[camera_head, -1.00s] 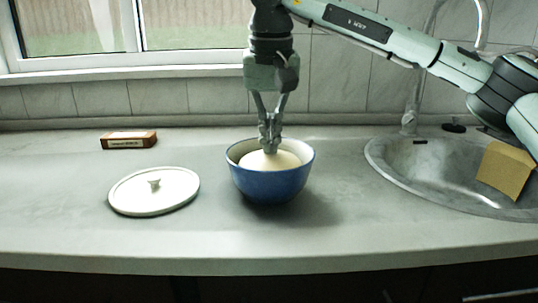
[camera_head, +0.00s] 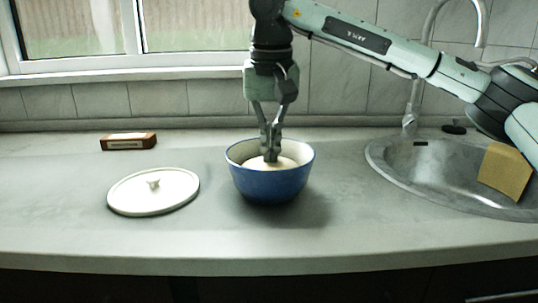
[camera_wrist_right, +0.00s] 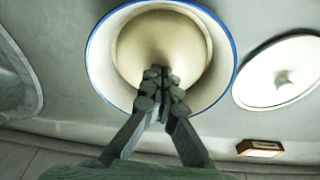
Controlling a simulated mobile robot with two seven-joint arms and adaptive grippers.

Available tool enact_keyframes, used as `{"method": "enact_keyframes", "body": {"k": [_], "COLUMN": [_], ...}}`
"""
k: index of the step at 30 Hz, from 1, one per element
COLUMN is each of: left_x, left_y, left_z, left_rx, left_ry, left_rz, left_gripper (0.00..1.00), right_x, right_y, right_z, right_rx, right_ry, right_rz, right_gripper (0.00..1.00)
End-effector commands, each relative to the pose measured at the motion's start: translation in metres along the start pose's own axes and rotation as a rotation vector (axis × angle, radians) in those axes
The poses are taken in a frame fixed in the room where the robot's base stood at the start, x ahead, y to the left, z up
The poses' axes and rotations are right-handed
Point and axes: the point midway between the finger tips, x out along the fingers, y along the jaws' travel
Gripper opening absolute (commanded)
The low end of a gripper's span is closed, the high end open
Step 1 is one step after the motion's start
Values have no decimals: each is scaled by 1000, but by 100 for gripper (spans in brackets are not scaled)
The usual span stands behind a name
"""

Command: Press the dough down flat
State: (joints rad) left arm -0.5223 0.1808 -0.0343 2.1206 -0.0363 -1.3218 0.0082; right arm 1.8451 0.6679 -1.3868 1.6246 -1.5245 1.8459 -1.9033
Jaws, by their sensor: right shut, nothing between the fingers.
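The pale dough (camera_head: 286,163) sits inside the blue enamel pot (camera_head: 270,185), which has a white inside. In the right wrist view the dough (camera_wrist_right: 188,38) is a round, smooth mass within the pot's blue rim (camera_wrist_right: 233,50). My right gripper (camera_head: 271,157) points straight down into the pot, shut and empty. Its fingertips are at the top of the dough and appear to touch it; they hide the part under them. The white lid (camera_head: 153,192) with a small knob lies on the counter left of the pot. My left gripper is not in view.
A small brown box (camera_head: 128,141) lies at the back left. A sink (camera_head: 420,170) is at the right, with a tan sponge-like block (camera_head: 504,171) at its right side and a tap (camera_head: 411,110) behind. The counter in front is clear.

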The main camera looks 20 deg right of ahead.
Motion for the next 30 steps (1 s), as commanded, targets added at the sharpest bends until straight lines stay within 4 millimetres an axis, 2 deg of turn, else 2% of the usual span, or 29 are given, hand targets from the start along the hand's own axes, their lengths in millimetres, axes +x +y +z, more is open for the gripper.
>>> {"method": "enact_keyframes", "body": {"k": [30], "left_x": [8], "left_y": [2], "left_z": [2], "left_rx": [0], "left_ry": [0], "left_rz": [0], "left_gripper": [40], "right_x": [17], "right_y": [0], "right_z": [4], "right_rx": [-1], "right_ry": [-4], "right_rz": [3], "right_gripper": [0]}}
